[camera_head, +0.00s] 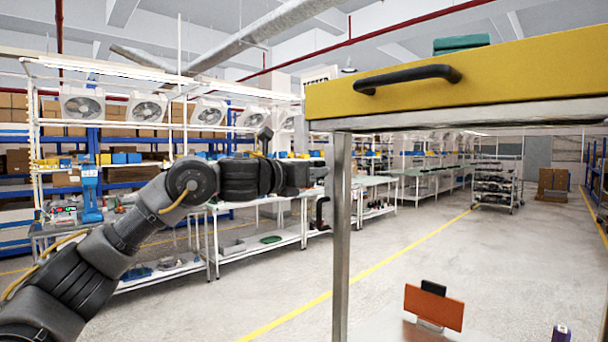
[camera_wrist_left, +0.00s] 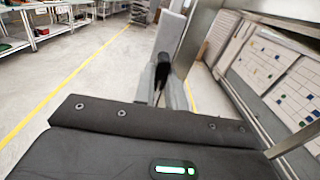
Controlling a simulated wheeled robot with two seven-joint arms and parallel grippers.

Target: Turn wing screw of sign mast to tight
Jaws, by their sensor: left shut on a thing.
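My left arm comes in from the left in the head view, and its gripper (camera_head: 312,176) reaches the grey metal post (camera_head: 340,250) under the yellow drawer. In the left wrist view the gripper's grey fingers (camera_wrist_left: 163,92) are shut on a small dark piece (camera_wrist_left: 162,72), which I take for the wing screw. Its wings and angle are hidden between the fingers. A pale flat upright (camera_wrist_left: 171,30) stands just beyond the fingertips, beside a metal post (camera_wrist_left: 199,42). I cannot tell which of these is the sign mast. My right gripper is not in view.
The yellow drawer front (camera_head: 460,75) with its black handle (camera_head: 408,77) fills the upper right. An orange plate (camera_head: 434,306) stands low at right. Boards with coloured marks (camera_wrist_left: 262,70) are at right in the wrist view. Benches (camera_head: 265,240) line the back left; open floor lies between.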

